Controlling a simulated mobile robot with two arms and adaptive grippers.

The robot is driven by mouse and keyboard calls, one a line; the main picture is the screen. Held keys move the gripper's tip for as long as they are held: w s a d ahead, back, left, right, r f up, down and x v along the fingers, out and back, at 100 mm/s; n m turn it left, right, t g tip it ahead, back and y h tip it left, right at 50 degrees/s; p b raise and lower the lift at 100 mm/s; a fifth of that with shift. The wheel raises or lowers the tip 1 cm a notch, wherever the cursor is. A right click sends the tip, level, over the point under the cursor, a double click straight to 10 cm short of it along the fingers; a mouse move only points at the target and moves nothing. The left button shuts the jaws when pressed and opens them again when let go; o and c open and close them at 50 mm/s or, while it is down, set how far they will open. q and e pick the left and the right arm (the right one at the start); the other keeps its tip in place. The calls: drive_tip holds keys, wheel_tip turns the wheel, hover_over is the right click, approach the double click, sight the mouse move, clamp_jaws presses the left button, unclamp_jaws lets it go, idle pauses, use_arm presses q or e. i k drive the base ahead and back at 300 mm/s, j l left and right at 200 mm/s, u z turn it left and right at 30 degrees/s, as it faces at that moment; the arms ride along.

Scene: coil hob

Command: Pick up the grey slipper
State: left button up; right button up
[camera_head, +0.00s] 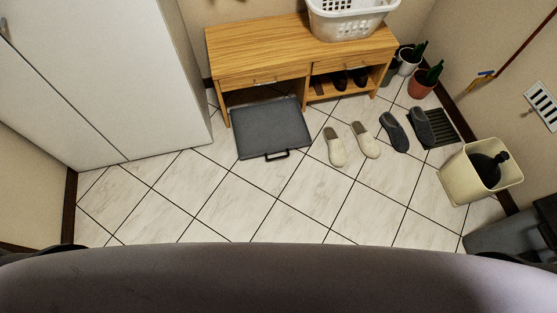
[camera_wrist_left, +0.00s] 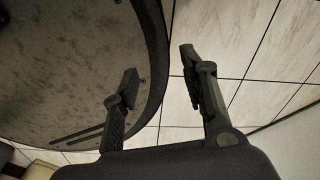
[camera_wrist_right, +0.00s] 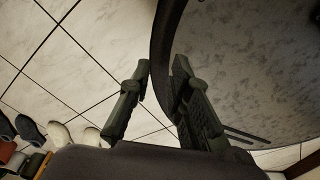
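Two dark grey slippers lie side by side on the tiled floor in the head view, the left one (camera_head: 394,131) on bare tile and the right one (camera_head: 421,126) at the edge of a dark slatted mat (camera_head: 440,127). They also show small at the lower left of the right wrist view, one of them a grey slipper (camera_wrist_right: 28,129). My left gripper (camera_wrist_left: 160,70) is open and empty over the floor, beside my round base. My right gripper (camera_wrist_right: 161,68) is also open and empty beside my base, well away from the slippers. Neither gripper shows in the head view.
Two cream slippers (camera_head: 350,144) lie left of the grey pair. A wooden bench (camera_head: 270,45) carries a white basket (camera_head: 350,22), with dark shoes below. A grey flat case (camera_head: 270,128), potted plants (camera_head: 421,84) and a cream bin (camera_head: 462,172) stand around. The near floor is clear.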

sight(399, 140)
drive_tip(key=z, duration=1.15)
drive_tip(key=i, duration=0.1)
